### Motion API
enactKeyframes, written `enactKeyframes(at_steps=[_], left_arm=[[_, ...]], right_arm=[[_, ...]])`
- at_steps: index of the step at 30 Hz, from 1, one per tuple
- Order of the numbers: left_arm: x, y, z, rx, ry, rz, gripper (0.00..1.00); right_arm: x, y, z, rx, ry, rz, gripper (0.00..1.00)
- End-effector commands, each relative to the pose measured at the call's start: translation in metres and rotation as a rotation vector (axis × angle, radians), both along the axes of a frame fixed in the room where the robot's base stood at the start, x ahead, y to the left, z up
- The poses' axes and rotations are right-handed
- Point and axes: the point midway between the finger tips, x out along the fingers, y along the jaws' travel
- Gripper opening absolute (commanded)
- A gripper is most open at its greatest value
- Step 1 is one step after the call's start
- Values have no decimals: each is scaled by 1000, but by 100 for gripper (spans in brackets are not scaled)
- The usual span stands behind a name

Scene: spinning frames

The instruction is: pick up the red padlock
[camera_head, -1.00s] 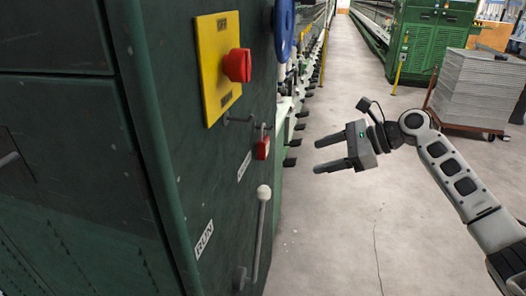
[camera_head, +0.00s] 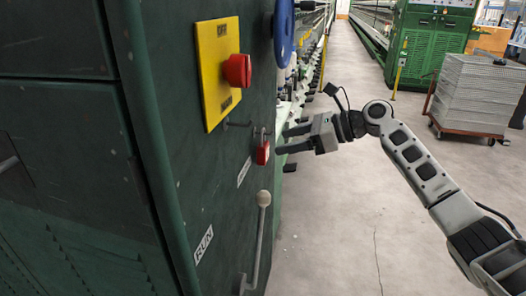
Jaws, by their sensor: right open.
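The red padlock (camera_head: 263,152) hangs by its shackle on the side of the dark green machine, below the yellow switch plate (camera_head: 217,68). My right gripper (camera_head: 281,141) is open, with its two fingers pointing left toward the padlock. The fingertips are close to the right of the padlock in the picture; I cannot tell the exact gap in depth. No finger is seen around the padlock. My left gripper is not in view.
A red knob (camera_head: 237,70) sticks out from the yellow plate above the padlock. A lever with a pale ball (camera_head: 263,198) stands out below it. A blue wheel (camera_head: 284,32) is above right.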

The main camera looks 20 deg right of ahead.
Motion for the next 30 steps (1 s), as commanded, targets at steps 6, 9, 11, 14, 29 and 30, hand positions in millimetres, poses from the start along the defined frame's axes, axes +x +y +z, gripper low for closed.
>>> enactKeyframes(at_steps=[6,9,11,14,29,30], left_arm=[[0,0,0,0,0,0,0],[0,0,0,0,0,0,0],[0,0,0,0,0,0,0],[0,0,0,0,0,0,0],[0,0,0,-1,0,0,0],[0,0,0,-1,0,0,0]], right_arm=[[13,30,-10,3,0,1,64],[18,36,-14,1,1,0,64],[20,38,-15,0,0,-1,64],[20,38,-15,0,0,-1,64],[19,38,-14,1,-1,0,14],[19,38,-14,1,-1,0,14]])
